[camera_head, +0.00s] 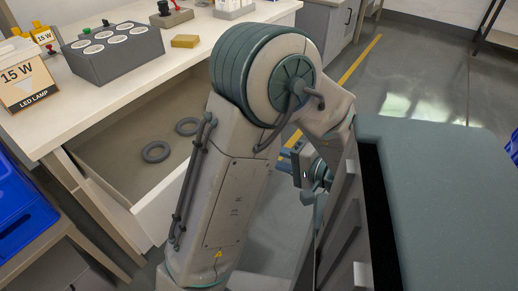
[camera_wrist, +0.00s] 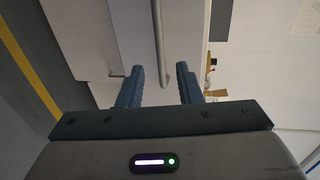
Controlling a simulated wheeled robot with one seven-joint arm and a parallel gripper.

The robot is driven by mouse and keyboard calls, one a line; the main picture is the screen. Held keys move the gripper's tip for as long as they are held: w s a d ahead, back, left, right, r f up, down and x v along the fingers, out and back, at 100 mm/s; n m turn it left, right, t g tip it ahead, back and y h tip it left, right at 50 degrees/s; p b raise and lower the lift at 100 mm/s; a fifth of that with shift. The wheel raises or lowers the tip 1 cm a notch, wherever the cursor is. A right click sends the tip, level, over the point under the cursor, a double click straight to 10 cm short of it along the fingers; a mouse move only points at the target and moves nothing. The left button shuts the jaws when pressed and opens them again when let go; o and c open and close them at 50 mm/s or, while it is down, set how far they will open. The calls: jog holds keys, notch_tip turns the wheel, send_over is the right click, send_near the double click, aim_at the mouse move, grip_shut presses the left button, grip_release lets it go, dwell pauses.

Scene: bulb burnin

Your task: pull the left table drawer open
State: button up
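The left table drawer (camera_head: 150,222) stands pulled out from under the white tabletop in the head view. Two dark grey rings (camera_head: 156,151) lie inside it. My arm hides its right part. My gripper (camera_head: 312,172) is to the right of my arm's thick link, partly hidden by it. In the wrist view my gripper (camera_wrist: 160,80) has its two blue fingers apart. A grey bar handle (camera_wrist: 158,40) runs down the picture and shows in the gap between the fingers, with space on both sides. I cannot tell how deep it lies between them. A pale panel (camera_wrist: 75,35) is on the left.
On the tabletop (camera_head: 95,110) are a grey holder (camera_head: 112,62) with round white-topped items, an LED lamp box (camera_head: 25,85) and a yellow block (camera_head: 185,41). A blue crate (camera_head: 22,215) is at left. Open floor (camera_head: 425,95) lies beyond at right.

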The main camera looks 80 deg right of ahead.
jog(key=v, duration=0.6)
jog(key=shift+s, duration=0.3)
jog(key=shift+a, duration=0.15)
